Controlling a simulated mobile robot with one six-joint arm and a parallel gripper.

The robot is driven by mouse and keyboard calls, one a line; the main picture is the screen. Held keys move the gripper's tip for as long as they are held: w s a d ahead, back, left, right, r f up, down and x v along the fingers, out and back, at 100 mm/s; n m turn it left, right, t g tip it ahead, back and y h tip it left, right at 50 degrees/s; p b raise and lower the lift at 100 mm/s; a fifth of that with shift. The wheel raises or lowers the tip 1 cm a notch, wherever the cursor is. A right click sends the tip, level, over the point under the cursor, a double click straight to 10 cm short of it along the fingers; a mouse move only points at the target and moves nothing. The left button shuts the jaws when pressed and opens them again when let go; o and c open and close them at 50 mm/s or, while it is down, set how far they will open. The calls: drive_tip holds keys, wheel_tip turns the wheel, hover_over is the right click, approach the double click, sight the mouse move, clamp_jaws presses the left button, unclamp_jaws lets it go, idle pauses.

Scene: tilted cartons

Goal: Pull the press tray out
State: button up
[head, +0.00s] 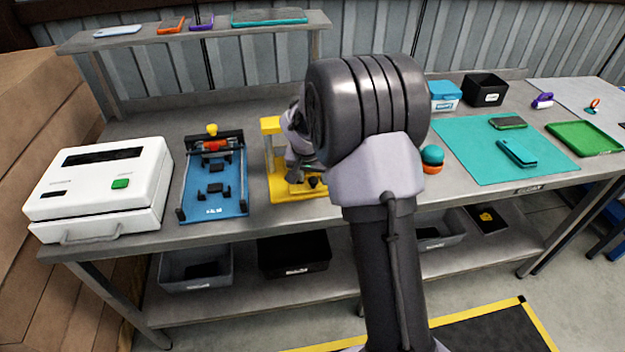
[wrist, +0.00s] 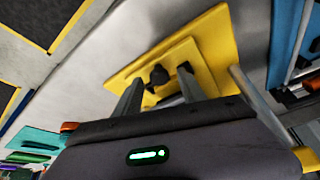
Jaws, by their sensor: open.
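The yellow press (head: 270,125) stands on the bench, left of the middle, partly hidden behind my arm in the head view. Its yellow base (head: 284,194) lies at the bench's front, with a dark knob (head: 314,182) near it. In the wrist view the yellow plate of the press (wrist: 205,50) fills the upper middle, and the dark knob (wrist: 158,75) shows between my fingers. My gripper (wrist: 160,80) is open, its two fingers apart on either side of the knob. I cannot tell whether they touch it. Where the tray ends and the base starts is unclear.
A blue fixture (head: 215,185) stands close left of the press, and a white machine (head: 103,188) with a green button farther left. A teal and orange ball (head: 432,157) and a teal mat (head: 490,145) lie right of my arm. A shelf (head: 200,32) runs above the back.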

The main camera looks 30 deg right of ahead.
drive_tip(key=shift+f, duration=0.1)
clamp_jaws()
idle(1.4)
